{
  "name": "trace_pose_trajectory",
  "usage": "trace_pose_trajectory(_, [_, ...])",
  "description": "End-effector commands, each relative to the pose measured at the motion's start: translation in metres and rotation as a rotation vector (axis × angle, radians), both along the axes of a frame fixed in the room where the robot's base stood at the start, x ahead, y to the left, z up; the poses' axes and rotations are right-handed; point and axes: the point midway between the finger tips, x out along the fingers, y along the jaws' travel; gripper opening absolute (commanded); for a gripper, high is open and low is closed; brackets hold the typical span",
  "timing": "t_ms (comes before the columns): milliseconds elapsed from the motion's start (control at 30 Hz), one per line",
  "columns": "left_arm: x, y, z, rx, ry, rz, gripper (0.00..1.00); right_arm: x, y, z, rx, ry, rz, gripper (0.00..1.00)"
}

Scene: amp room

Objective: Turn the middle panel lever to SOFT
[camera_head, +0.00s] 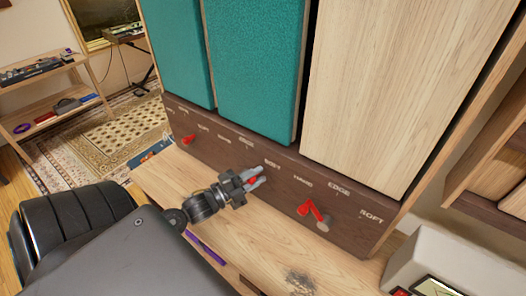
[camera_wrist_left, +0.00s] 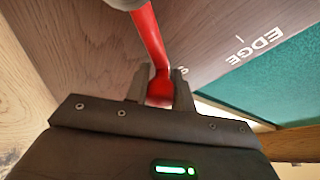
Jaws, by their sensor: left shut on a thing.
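The dark wooden strip (camera_head: 225,160) carries red levers below the tall panels. My left gripper (camera_head: 256,181) is at the middle lever (camera_head: 253,181), below the teal middle panel (camera_head: 258,75). In the left wrist view, my left gripper (camera_wrist_left: 160,90) is shut on the red tip of the middle lever (camera_wrist_left: 150,40), with a finger on each side. The lever's grey hub (camera_wrist_left: 122,3) is at the top. A white EDGE label (camera_wrist_left: 258,48) is to the right; another label is mostly hidden behind a finger. My right gripper is not in view.
Another red lever (camera_head: 188,140) is to the left, and a third (camera_head: 312,209) is close to the right, below a pale wooden panel (camera_head: 395,90). A wooden ledge (camera_head: 190,180) runs below the strip. A grey device (camera_head: 440,265) stands at lower right.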

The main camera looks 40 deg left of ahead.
Motion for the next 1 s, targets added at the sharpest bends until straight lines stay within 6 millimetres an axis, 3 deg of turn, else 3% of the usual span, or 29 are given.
trace_pose_trajectory(367, [0.0, 0.0, -0.002, 0.006, 0.003, 0.0, 0.0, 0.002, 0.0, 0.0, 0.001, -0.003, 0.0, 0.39])
trace_pose_trajectory(400, [0.0, -0.001, -0.002, 0.007, 0.004, -0.001, 0.29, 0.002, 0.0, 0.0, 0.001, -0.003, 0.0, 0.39])
trace_pose_trajectory(533, [0.0, -0.001, -0.002, 0.005, 0.003, -0.002, 0.46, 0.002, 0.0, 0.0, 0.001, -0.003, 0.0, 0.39])
trace_pose_trajectory(833, [-0.001, -0.001, -0.002, 0.004, 0.002, -0.003, 0.46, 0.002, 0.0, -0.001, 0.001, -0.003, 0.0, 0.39])
trace_pose_trajectory(1000, [-0.016, 0.004, -0.007, 0.005, 0.006, -0.003, 0.46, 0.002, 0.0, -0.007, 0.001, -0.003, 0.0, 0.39])
